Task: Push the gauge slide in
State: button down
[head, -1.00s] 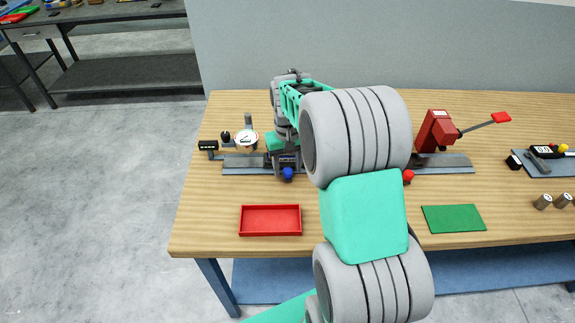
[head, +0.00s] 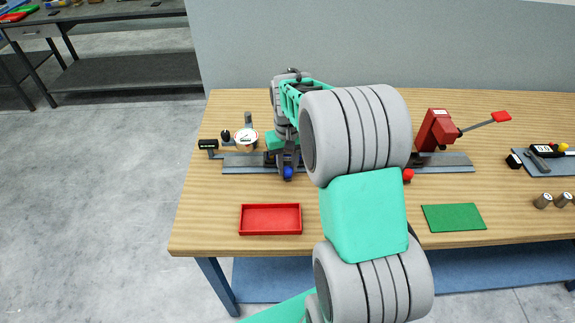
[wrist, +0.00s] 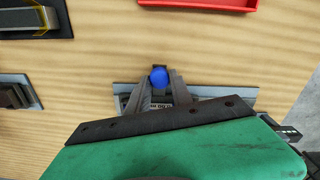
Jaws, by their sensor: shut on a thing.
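The blue knob (head: 288,173) sits at the front of the gauge fixture on the grey rail (head: 235,165); I take it as the slide's knob. My gripper (wrist: 158,80) points down with its two dark fingers on either side of the knob, shut on it. The knob's round blue top (wrist: 159,77) shows between the fingertips in the wrist view. A small readout label (wrist: 161,105) shows partly behind the fingers. The round white dial gauge (head: 246,136) stands left of my gripper. My arm hides much of the fixture's middle and the slide body.
A red tray (head: 270,233) lies in front of the rail and a green mat (head: 453,218) to its right. Bare wood lies between tray and rail.

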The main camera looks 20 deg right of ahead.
dwell(0.8)
jog(key=w+a, duration=0.1)
jog(key=a, duration=0.2)
jog(key=w+a, duration=0.2)
jog(key=a, duration=0.2)
jog(key=w+a, duration=0.1)
jog(key=a, duration=0.3)
jog(key=shift+w+a, duration=0.2)
jog(key=shift+w, duration=0.2)
jog(key=c, duration=1.6)
grip_release()
jog(key=o, duration=0.3)
jog(key=shift+a, duration=0.2)
jog(key=shift+o, duration=0.8)
jog(key=shift+d, duration=0.15)
notch_tip(320, 180, up, 8)
jog(key=b, duration=0.1)
